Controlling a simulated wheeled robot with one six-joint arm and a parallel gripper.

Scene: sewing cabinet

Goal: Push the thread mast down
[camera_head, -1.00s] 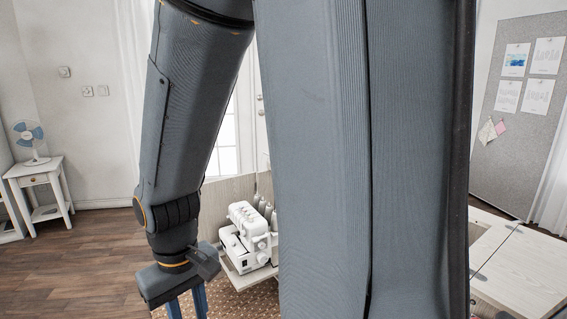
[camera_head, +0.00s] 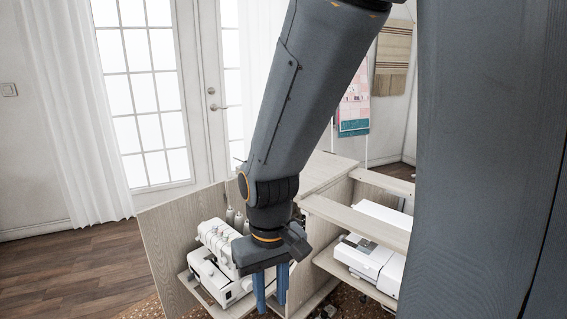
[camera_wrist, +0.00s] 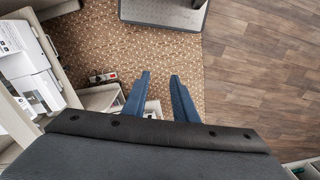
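The white overlock machine (camera_head: 208,268) stands on a low cabinet shelf, left of my gripper. Grey thread cones (camera_head: 238,222) stand behind it. Any thread mast above the cones is too thin or too hidden behind my arm to make out clearly. My gripper (camera_head: 270,306) hangs pointing down, in front of and to the right of the overlock machine in the picture, and covers part of its right side. In the wrist view its two blue fingers (camera_wrist: 160,80) stand apart with nothing held between them.
The open cabinet (camera_head: 330,172) has a wooden side panel (camera_head: 165,245) at the left. A white sewing machine (camera_head: 370,260) sits on a shelf to the right.

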